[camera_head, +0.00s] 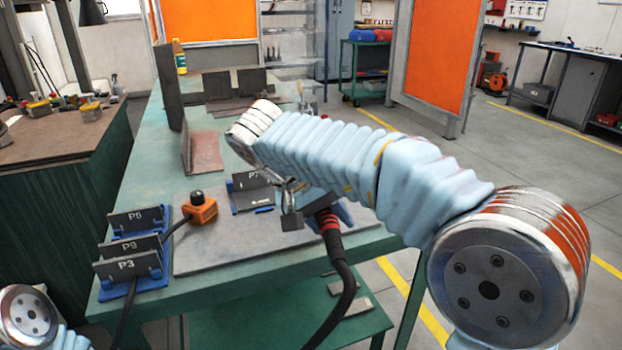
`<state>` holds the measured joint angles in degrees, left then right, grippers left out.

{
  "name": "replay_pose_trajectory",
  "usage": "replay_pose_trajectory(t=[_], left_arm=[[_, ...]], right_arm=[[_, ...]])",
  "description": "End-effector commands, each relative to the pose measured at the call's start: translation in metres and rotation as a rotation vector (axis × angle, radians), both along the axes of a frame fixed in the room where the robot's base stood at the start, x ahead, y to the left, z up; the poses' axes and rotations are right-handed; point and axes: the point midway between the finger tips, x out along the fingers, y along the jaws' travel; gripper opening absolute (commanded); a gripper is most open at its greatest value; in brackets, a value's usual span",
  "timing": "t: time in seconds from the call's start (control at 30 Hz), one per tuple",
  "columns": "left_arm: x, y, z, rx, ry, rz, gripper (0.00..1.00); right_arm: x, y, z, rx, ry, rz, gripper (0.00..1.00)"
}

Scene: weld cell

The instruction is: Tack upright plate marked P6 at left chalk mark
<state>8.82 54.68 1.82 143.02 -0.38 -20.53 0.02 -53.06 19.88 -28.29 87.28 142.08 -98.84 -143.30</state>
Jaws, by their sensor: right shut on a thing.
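Three dark plates stand in a blue rack (131,287) at the table's left front. The rear plate's mark (138,218) reads like P6 or P8; I cannot tell which. P9 (128,247) and P3 (126,266) stand in front of it. My right gripper (291,212) is over the base plate, shut on what seems to be a welding torch (327,218) with a red collar and black cable. My left gripper is out of view.
An angled steel piece (202,153) and upright plates (251,81) stand farther back on the green table (160,309). A cluttered bench (60,135) stands left.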

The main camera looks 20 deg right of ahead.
Motion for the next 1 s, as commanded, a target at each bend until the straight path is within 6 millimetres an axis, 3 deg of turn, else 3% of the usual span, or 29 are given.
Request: replay_pose_trajectory(t=[1.0], left_arm=[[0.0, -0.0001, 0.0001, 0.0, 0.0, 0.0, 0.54]], right_arm=[[-0.0007, 0.0075, 0.0007, 0.0, -0.001, 0.0, 0.02]])
